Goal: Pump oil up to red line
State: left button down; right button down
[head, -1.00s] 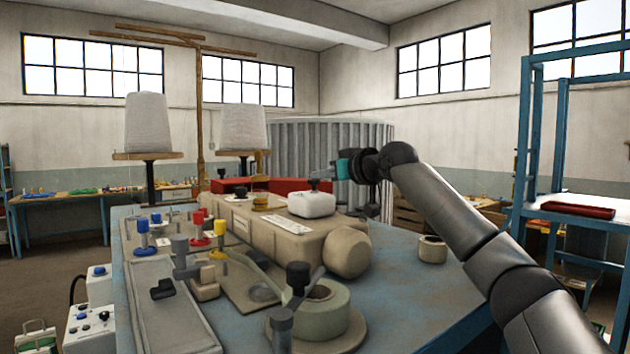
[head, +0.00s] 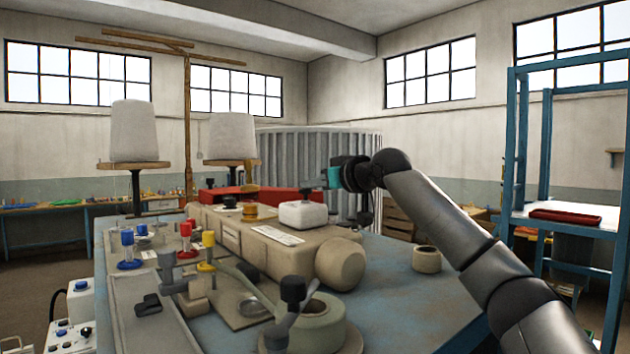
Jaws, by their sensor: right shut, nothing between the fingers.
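A small white box (head: 304,215), probably the oil reservoir, sits on top of the beige sewing machine body (head: 260,236). A black knob (head: 306,192) stands on a short stem on its top. No red line or oil level can be made out on it. My right gripper (head: 333,178), with teal fingers, is shut and empty. In the picture it is just right of the black knob and a little above it. Whether it touches the knob cannot be told from this angle. My left gripper is not in view.
The machine stands on a worn blue table (head: 400,290). Thread posts with blue, red and yellow knobs (head: 186,230) are at the left, and a handwheel (head: 318,325) is in front. A beige ring (head: 427,259) lies at the right. White cones (head: 132,130) stand behind.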

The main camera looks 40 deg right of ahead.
notch_tip(320, 180, up, 3)
jog(key=p, duration=0.3)
jog(key=shift+s+a+r, duration=0.1)
jog(key=shift+r, duration=0.05)
jog(key=d+b+v, duration=0.1)
jog(key=b+v, duration=0.4)
jog(key=v, duration=0.5)
jog(key=shift+a, duration=0.45)
jog(key=shift+a+r, duration=0.15)
jog(key=shift+r, duration=0.7)
